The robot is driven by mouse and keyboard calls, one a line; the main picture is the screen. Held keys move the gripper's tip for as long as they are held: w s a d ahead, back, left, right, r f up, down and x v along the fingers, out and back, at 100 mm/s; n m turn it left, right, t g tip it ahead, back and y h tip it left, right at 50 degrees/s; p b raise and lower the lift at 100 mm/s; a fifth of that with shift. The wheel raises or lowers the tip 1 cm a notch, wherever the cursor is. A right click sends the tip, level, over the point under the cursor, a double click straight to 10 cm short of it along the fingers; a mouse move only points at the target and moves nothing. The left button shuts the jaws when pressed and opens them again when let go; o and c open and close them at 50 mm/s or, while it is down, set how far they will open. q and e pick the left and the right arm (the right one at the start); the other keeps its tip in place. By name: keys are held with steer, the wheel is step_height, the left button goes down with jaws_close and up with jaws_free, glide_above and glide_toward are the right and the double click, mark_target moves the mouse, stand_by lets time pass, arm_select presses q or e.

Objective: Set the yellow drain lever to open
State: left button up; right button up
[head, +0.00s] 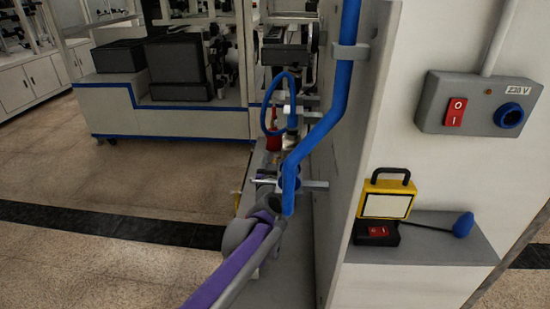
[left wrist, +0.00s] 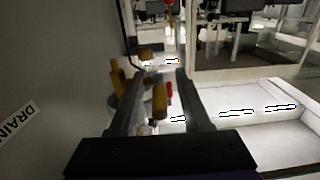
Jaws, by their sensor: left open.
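In the left wrist view, a short yellow piece (left wrist: 160,100), which looks like the drain lever's handle, stands between the fingers of my left gripper (left wrist: 160,76). The gripper is open, with a gap visible on the right side of the handle; contact on the left is unclear. A "DRAIN" label (left wrist: 17,120) is on the grey panel at the left. Another yellow part (left wrist: 116,76) shows just outside the left finger. In the head view my left arm reaches up beside the panel, and its gripper (head: 264,183) is partly behind the blue pipe. The lever is hidden there. My right gripper is not in view.
The blue pipe (head: 322,128) runs down the panel (head: 345,155) close to my left wrist. A blue hose loop (head: 270,105) hangs behind it. A shelf (head: 425,245) with a yellow lamp (head: 387,194) and a switch box (head: 478,104) are at the right. Open floor (head: 100,180) lies left.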

arm_select(q)
jaws_close()
stand_by(0.4)
